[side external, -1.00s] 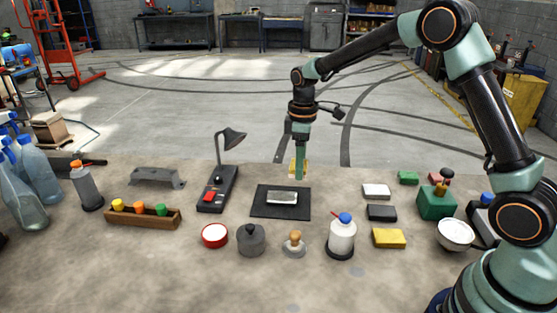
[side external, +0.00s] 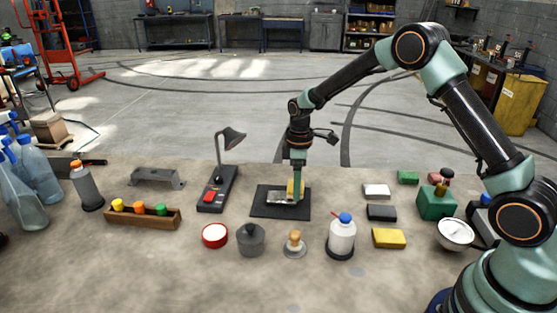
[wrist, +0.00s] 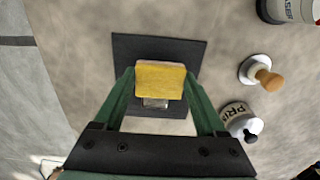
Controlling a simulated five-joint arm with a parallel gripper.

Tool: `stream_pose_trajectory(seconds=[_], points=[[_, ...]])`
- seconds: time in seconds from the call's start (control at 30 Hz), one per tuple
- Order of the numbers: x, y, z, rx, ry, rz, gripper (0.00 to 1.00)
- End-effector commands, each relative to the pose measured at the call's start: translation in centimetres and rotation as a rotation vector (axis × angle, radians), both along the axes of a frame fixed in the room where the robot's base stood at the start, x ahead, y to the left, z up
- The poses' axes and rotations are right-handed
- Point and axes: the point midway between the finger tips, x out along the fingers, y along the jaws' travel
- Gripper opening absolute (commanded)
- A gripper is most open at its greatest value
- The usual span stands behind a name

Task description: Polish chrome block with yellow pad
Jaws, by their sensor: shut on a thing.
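My gripper (wrist: 160,88) is shut on a yellow pad (wrist: 160,80), which sits between its two green fingers in the wrist view. In the side view the yellow pad (side external: 296,187) is low over the black mat (side external: 263,208), at the chrome block (side external: 282,196). The chrome block lies on the mat and is partly hidden by the pad and gripper; in the wrist view a shiny edge of it (wrist: 155,103) shows just below the pad. The pad looks to be at or just above the block; I cannot tell whether they touch.
A lamp (side external: 229,140) and a switch box (side external: 217,190) stand left of the mat. A red-rimmed tin (side external: 215,236), a grey pot (side external: 250,240), a wooden-knobbed tool (side external: 294,245) and a white bottle (side external: 341,237) stand in front. Another yellow pad (side external: 388,238) lies right.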

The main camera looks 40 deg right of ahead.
Motion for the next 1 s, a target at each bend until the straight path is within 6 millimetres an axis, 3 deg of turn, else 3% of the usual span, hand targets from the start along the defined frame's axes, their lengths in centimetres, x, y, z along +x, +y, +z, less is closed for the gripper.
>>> stream_pose_trajectory(seconds=[0.13,1.0], points=[[0.0,0.0,-2.0,0.000,0.003,0.000,0.29],[5.3,5.4,-1.9,0.000,0.000,0.000,0.29]])
